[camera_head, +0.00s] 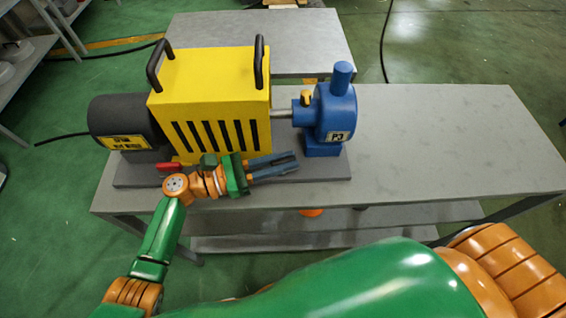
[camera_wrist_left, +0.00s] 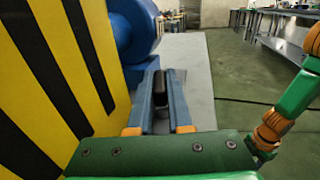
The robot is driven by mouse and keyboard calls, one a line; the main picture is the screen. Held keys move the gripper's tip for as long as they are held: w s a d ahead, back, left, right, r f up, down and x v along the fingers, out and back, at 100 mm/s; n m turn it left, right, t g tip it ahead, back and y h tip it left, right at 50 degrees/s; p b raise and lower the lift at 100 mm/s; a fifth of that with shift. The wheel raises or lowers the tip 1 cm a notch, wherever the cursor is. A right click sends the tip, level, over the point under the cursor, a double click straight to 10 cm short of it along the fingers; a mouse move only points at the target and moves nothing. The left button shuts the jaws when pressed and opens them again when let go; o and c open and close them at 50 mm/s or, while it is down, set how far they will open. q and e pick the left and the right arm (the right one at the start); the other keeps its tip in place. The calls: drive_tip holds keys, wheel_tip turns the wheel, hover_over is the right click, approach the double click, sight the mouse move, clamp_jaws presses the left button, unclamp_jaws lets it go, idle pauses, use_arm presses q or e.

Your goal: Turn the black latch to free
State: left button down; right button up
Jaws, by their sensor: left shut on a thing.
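A yellow machine (camera_head: 208,90) with black slots stands on a dark base plate and joins a blue pump (camera_head: 334,112) marked P3 at its right. My left gripper (camera_head: 294,161) is low in front of the machine's front face, pointing right toward the pump. In the left wrist view, its two blue-grey fingers (camera_wrist_left: 163,76) are on either side of a dark piece, which looks like the black latch (camera_wrist_left: 158,88). The gripper is shut on it. The latch cannot be made out in the head view.
A red handle (camera_head: 169,167) is at the machine's lower left, beside my left wrist. A dark motor (camera_head: 122,122) is at the left end. The grey table (camera_head: 450,140) is clear to the right of the pump. Another grey table (camera_head: 310,35) stands behind.

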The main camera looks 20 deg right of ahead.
idle(0.4)
use_arm(q)
drive_tip(key=c, duration=0.8)
unclamp_jaws()
drive_tip(key=shift+c, duration=0.2)
